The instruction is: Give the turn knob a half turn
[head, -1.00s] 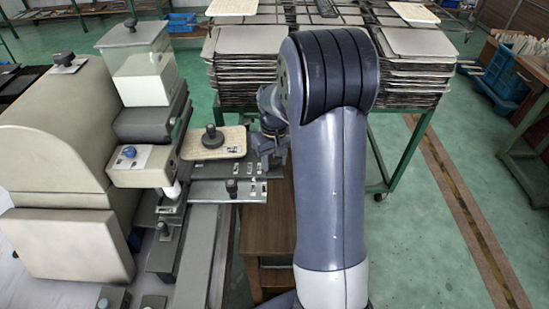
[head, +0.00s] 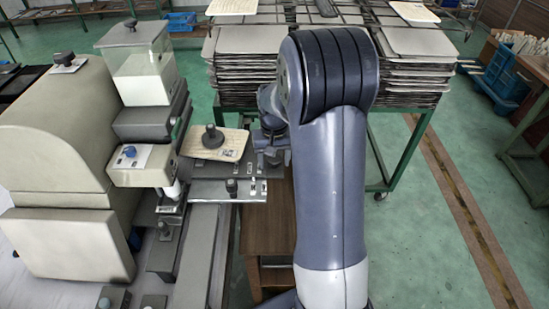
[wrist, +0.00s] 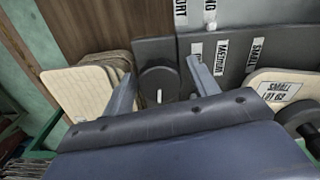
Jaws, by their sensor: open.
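The turn knob (wrist: 159,85), as it appears, is a dark round knob with a short white mark, in the wrist view. It stands on a dark grey panel (wrist: 232,45) with white labels. My gripper (wrist: 158,72) is open, with one finger on each side of the knob. I cannot tell whether either finger touches it. In the head view my gripper (head: 270,152) is mostly hidden behind my arm, at the right end of the grey panel (head: 205,190), and the knob cannot be made out there.
A cream plate (head: 190,150) with a black knob (head: 212,137) lies left of my gripper; it shows in the wrist view (wrist: 275,88) too. Another small black knob (head: 231,187) stands nearer. A beige machine (head: 50,150) is at left, stacked trays (head: 245,70) behind.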

